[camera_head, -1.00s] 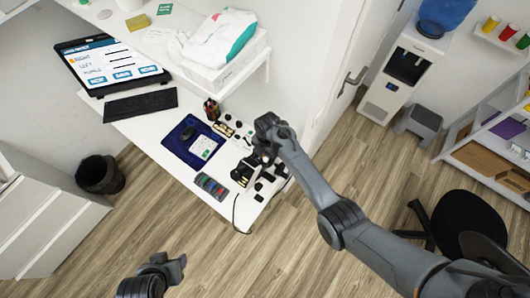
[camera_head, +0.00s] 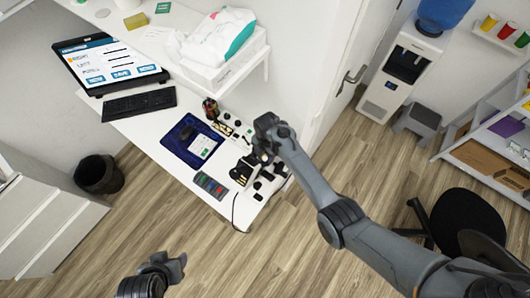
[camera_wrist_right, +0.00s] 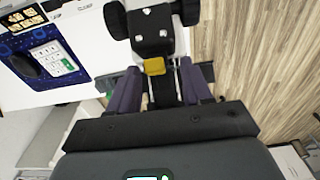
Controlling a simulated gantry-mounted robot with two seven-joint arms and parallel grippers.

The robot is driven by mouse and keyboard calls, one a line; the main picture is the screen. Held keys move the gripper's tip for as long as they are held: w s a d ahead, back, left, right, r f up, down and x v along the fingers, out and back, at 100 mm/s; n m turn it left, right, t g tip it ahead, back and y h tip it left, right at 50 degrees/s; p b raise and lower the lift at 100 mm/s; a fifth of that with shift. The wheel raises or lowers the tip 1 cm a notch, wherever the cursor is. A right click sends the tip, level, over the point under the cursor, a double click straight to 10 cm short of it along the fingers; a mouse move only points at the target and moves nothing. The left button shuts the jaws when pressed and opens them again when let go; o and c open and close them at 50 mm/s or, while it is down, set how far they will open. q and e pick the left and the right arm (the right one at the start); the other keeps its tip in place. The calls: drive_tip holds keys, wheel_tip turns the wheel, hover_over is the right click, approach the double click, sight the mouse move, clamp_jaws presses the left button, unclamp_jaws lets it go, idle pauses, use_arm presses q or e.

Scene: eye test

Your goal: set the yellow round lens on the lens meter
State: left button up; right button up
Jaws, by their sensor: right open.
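A small yellow piece (camera_wrist_right: 154,66), which I take to be the yellow lens, shows in the right wrist view against a white and black device. This device, likely the lens meter (camera_wrist_right: 151,28), has dark round knobs on both sides. The yellow piece lies between the fingertips of my right gripper (camera_wrist_right: 160,75), with a gap on each side. It looks squarish from here, and I cannot tell whether it rests on the device. In the head view my right gripper (camera_head: 264,156) covers much of the device. My left gripper (camera_head: 177,267) is over the floor, far from the desk.
On the white desk are a dark blue mat (camera_head: 180,150), a keyboard (camera_head: 140,103), a screen (camera_head: 108,62), a pen cup (camera_head: 210,108) and a grey case with coloured pieces (camera_head: 210,185). A cable hangs off the desk edge. A wall and door stand close behind the device.

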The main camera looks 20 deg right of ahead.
wheel_tip(320, 180, up, 10)
drive_tip(key=s+d+f+m+t, duration=0.1)
drive_tip(key=s+d+m, duration=0.3)
drive_tip(key=s+m, duration=0.25)
drive_tip(key=s+d+m+t, duration=0.1)
drive_tip(key=s+d+m, duration=0.2)
drive_tip(key=s+m, duration=0.4)
drive_tip(key=s+r+m+t, duration=0.1)
drive_tip(key=s+r+m, duration=0.3)
drive_tip(key=s, duration=0.3)
drive_tip(key=s+r+m+t+p, duration=0.1)
drive_tip(key=s+r+m, duration=0.2)
drive_tip(key=s+m, duration=0.2)
drive_tip(key=shift+s+r, duration=0.35)
drive_tip(key=shift+s, duration=0.85)
drive_tip(key=shift+d, duration=0.1)
